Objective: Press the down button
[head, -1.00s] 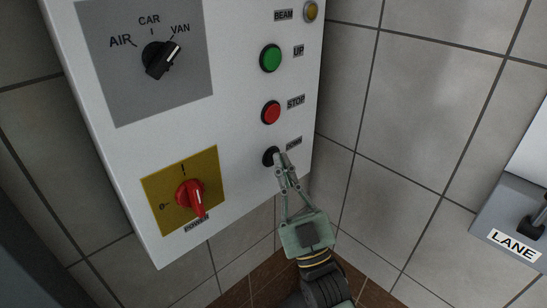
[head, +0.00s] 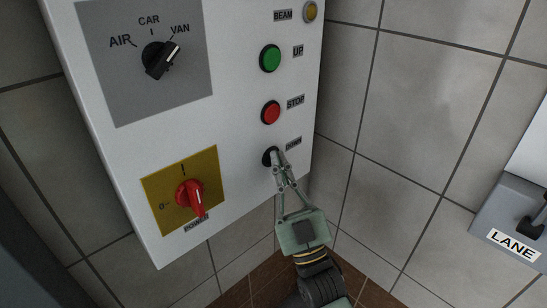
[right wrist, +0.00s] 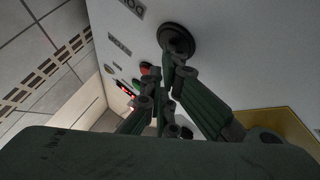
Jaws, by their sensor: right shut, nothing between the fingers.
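The black down button (head: 269,156) sits low on the white control panel (head: 235,110), beside the label DOWN (head: 293,144). My right gripper (head: 277,156) is shut and empty, with its fingertips at the button and partly covering its right side. In the right wrist view, the black button (right wrist: 176,40) shows at the top centre, and the tips of my right gripper (right wrist: 168,62) appear at its lower edge. I cannot tell whether the button is pushed in. My left gripper is not in view.
Above the down button are the red STOP button (head: 271,112), the green UP button (head: 270,58) and a yellow BEAM lamp (head: 311,11). A red power switch (head: 190,194) and a black selector knob (head: 160,60) are to the left. A grey LANE box (head: 500,215) is at the right.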

